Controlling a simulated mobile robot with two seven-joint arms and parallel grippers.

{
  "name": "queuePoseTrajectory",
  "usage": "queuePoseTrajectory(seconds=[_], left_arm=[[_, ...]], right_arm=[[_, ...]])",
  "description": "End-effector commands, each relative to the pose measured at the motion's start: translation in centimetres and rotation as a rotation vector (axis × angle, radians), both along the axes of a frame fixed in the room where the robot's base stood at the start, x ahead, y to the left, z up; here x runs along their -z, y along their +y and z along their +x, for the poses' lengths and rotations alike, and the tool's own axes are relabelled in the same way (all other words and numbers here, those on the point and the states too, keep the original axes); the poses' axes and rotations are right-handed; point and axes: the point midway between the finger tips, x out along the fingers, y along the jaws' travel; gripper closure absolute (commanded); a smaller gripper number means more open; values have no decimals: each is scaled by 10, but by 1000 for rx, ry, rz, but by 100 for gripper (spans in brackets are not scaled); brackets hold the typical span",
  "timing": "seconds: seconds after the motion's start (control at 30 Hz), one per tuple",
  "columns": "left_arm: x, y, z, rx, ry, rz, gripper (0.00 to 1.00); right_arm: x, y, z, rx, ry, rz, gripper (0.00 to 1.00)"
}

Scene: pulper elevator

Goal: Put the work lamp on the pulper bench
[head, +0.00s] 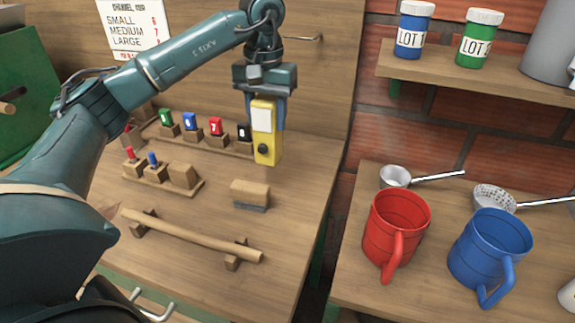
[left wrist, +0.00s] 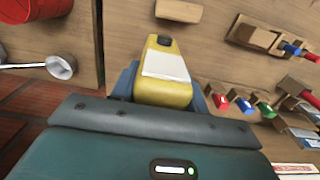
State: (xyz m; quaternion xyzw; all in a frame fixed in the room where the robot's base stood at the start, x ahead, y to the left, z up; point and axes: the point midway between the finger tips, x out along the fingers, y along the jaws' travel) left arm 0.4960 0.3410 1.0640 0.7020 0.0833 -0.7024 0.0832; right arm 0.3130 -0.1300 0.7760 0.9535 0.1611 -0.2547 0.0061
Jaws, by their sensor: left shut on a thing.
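The work lamp (head: 266,148) is a yellow box with a white panel and a dark round knob. My left gripper (head: 267,112) is shut on it from above and holds it upright. The lamp appears to hang above the right part of the wooden pulper bench (head: 290,215), behind a small wooden block. In the left wrist view the lamp (left wrist: 164,92) sits between the two blue-grey fingers, with bench top beyond it. The exact gap between lamp and bench is hard to tell. My right gripper is not in view.
A block-shaped brush (head: 250,194) and a wooden rod on supports (head: 190,234) lie on the bench. Numbered colored tags (head: 189,122) stand along the back. A red mug (head: 396,232) and a blue mug (head: 490,250) stand on a separate right table. Bare bench shows right of the brush.

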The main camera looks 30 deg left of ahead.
Motion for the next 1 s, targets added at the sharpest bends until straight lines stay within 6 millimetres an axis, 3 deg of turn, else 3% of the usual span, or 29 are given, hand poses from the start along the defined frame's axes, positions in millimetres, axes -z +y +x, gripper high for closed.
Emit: queuePoseTrajectory(seconds=[0.2,0.43,0.6,1.0], left_arm=[[40,0,-1,0,3,0,84],[59,0,-1,0,1,1,84],[83,0,-1,0,3,0,84],[92,0,-1,0,0,0,84]], right_arm=[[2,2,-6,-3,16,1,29],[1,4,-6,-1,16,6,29],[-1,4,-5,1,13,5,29],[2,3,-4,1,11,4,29]])
